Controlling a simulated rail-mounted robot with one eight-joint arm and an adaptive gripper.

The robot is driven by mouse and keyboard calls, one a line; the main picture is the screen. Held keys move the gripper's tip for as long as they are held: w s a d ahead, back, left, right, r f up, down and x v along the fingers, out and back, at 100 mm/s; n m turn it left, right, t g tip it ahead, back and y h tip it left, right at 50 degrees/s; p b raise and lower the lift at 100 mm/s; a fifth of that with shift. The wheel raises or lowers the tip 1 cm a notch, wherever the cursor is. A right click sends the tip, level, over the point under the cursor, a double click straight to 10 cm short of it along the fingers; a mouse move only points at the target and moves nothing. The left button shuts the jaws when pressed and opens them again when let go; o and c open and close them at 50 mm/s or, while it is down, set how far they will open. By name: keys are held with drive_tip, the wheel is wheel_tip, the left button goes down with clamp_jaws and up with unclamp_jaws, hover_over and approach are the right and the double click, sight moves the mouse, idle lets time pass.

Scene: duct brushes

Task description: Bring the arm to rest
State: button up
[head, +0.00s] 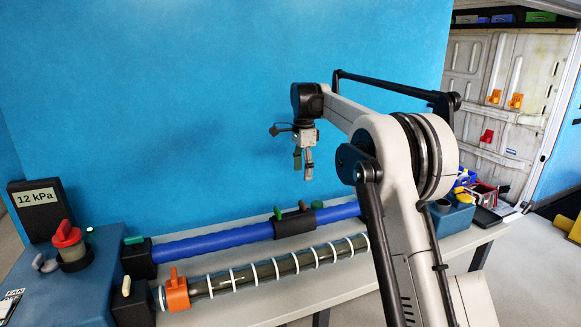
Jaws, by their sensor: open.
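My gripper (303,163) hangs from the end of my arm, pointing down in front of the blue wall. Its fingers are apart with nothing between them. It is in the air above the bench and the blue duct (215,241), clear of both. My arm reaches up from the lower right and bends over towards the left. A clear ringed duct (265,270) with an orange clamp (177,290) at its left end lies in front of the blue duct.
A black block with green and brown handles (294,222) sits on the blue duct. At left are a red knob (67,235) and a black "12 kPa" display (38,205). A blue bin (452,217) stands behind my arm. The bench front (255,308) is clear.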

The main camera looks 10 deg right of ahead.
drive_tip(key=s+r+n+t, duration=0.2)
drive_tip(key=s+r+n, duration=0.25)
drive_tip(key=s, duration=0.75)
drive_tip(key=s+r+n+t, duration=0.1)
drive_tip(key=s+r+n, duration=0.3)
drive_tip(key=s, duration=0.7)
drive_tip(key=s+f+n+t, duration=0.2)
drive_tip(key=s+f, duration=0.4)
drive_tip(key=s, duration=0.7)
drive_tip(key=s+f+n+t, duration=0.2)
drive_tip(key=s+f+n, duration=0.3)
drive_tip(key=s, duration=0.8)
drive_tip(key=shift+s+f, duration=0.4)
drive_tip(key=shift+f, duration=0.15)
